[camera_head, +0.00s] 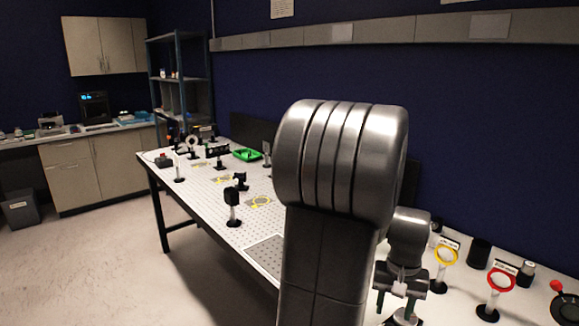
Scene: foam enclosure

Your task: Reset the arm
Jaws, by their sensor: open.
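My arm stands in the middle of the head camera view, with a large metal link rising close to the camera and hiding part of the table behind it. My gripper (397,303) hangs at the lower right, pointing down over the white perforated table (212,205). Its jaws are open. A small pale piece shows between the fingers, but I cannot tell whether it is a separate object or touches them.
A yellow ring mount (446,255) and a red ring mount (500,280) stand right of my gripper. A black cylinder (479,253) stands behind them. A green tray (247,155) and several posts occupy the table's left part. The floor (100,260) at left is clear.

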